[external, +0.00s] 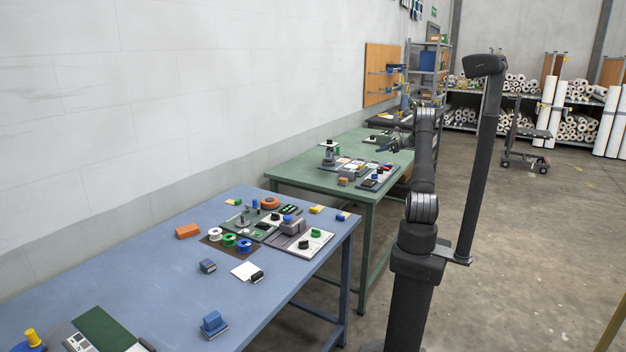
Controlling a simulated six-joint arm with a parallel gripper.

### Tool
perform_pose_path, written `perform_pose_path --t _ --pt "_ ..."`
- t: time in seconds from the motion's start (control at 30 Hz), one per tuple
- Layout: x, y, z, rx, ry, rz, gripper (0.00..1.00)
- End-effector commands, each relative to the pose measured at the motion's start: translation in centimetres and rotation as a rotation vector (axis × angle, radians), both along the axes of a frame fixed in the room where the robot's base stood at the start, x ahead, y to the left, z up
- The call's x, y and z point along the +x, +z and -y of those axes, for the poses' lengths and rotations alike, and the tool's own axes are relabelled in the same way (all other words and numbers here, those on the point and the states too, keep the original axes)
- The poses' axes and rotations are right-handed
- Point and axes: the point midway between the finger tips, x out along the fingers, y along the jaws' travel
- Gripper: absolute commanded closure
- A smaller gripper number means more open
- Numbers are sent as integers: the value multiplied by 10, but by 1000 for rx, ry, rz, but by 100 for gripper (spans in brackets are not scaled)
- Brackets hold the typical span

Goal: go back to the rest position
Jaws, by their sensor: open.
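My gripper (391,147) is at the end of my raised arm. It is small in the external view and hangs over the far part of the green table (330,192), on its right side. It is open, and I see nothing between its fingers. It appears to be above the tabletop, clear of the boards there; the exact height cannot be told. My arm rises from its base at the lower middle and bends towards the table at the top.
Boards with small devices (340,163) lie on the green table. The nearer blue table (140,266) bears rolls, blocks and panels. A wall stands on the left. A shelf with white rolls (578,127) and a cart (526,145) stand far back. The floor on the right is open.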

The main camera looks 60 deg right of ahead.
Motion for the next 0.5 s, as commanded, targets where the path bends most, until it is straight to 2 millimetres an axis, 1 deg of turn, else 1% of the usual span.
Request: perform_pose_path --t 0.03,0.1,0.2,0.5 --pt "-1 7 -1 -3 -6 0 37" --pt "15 12 -8 -4 -41 0 37" --pt "33 19 -14 -5 -88 0 37" --pt "79 40 -37 -8 -225 0 37"
